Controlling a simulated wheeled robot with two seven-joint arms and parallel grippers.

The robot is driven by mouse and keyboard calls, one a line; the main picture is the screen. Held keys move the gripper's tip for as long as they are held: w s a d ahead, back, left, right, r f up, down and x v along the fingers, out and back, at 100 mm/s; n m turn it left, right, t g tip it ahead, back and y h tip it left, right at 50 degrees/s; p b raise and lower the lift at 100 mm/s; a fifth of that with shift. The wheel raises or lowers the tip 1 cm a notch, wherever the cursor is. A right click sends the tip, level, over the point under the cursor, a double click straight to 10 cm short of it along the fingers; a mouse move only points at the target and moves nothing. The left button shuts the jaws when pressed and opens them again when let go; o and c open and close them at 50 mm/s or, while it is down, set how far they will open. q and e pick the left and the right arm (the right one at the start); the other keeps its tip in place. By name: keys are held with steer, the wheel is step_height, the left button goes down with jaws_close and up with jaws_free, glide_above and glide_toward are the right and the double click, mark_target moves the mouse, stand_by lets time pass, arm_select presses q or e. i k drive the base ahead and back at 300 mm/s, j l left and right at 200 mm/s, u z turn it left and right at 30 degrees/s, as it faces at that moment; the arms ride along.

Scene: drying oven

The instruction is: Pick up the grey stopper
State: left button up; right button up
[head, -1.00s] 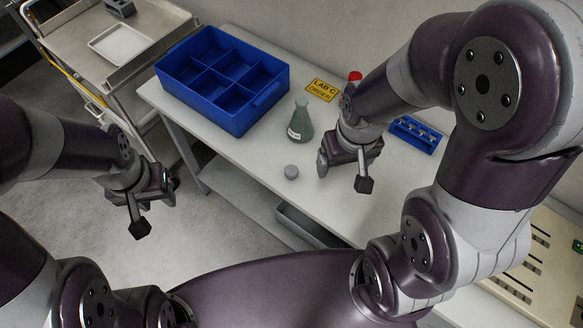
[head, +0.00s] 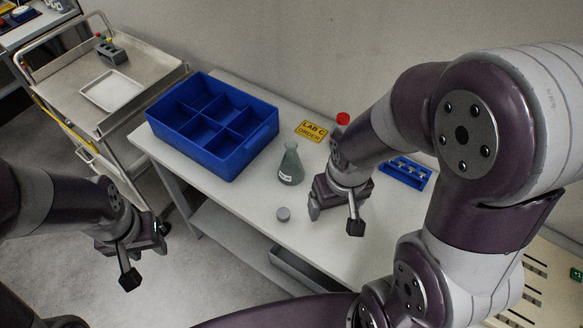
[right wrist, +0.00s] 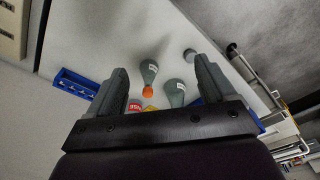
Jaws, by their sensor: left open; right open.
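The grey stopper (head: 283,214) is a small round grey piece on the white table, near its front edge and in front of the grey-green flask (head: 291,166). It also shows in the right wrist view (right wrist: 189,54), beyond the finger on the right. My right gripper (head: 334,214) is open and empty, above the table just right of the stopper and apart from it. My left gripper (head: 146,258) is open and empty, left of the table over the floor.
A blue divided bin (head: 213,127) stands at the table's back left. A yellow sign (head: 311,131), a red-capped item (head: 342,119) and a blue rack (head: 405,173) lie behind my right arm. An orange-topped flask (right wrist: 149,72) shows in the right wrist view. A metal cart (head: 70,105) stands left.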

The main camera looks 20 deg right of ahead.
mark_target(283, 214)
steer(key=i+j+z, duration=0.2)
steer(key=j, duration=0.15)
steer(key=i+j+z, duration=0.2)
steer(key=j, duration=0.15)
steer(key=j+z, duration=0.2)
steer(key=j, duration=0.2)
